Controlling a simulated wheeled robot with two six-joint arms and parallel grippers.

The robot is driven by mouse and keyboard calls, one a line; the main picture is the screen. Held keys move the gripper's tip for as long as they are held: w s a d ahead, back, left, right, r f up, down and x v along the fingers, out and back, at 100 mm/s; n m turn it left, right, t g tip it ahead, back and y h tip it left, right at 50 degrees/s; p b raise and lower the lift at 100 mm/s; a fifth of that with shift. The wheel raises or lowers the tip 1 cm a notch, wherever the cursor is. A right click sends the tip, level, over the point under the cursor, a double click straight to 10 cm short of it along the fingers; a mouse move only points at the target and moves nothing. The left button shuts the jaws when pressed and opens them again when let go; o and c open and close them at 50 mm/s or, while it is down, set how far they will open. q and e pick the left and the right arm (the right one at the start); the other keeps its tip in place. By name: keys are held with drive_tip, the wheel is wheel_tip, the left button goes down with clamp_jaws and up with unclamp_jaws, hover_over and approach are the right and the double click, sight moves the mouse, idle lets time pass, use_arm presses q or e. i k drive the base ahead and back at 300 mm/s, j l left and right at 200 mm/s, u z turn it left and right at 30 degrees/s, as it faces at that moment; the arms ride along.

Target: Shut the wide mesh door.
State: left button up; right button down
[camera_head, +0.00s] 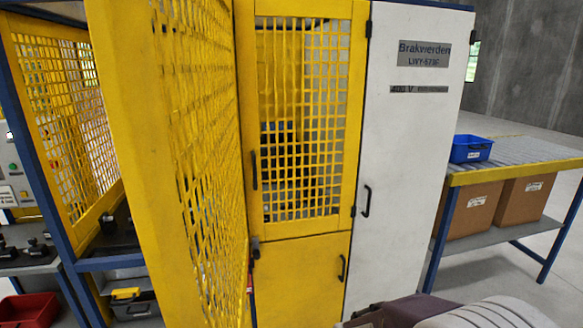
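The wide yellow mesh door (140,130) stands swung open at the left centre, seen steeply from the side, with its broad solid edge towards me. Its mesh panel (205,150) runs back towards the machine frame. A narrower yellow mesh door (300,115) beside it looks closed, with a dark upright handle (254,170) at its left. A small dark latch-like part (255,248) shows near the wide door's edge. Neither of my grippers can be seen, and the wide door hides part of the machine behind it.
A white cabinet (405,150) with a dark handle adjoins the narrow door. At right, a roller table (520,155) carries a blue bin (471,148), with cardboard boxes (525,198) below. A blue-framed bench with a red bin (28,310) is at left. A pale rounded shape fills the bottom right.

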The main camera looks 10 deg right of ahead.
sight(121, 33)
drive_tip(key=k+l, duration=0.15)
drive_tip(key=l, duration=0.15)
drive_tip(key=k+l, duration=0.2)
drive_tip(key=l, duration=0.7)
drive_tip(key=k+l, duration=0.1)
drive_tip(key=l, duration=0.6)
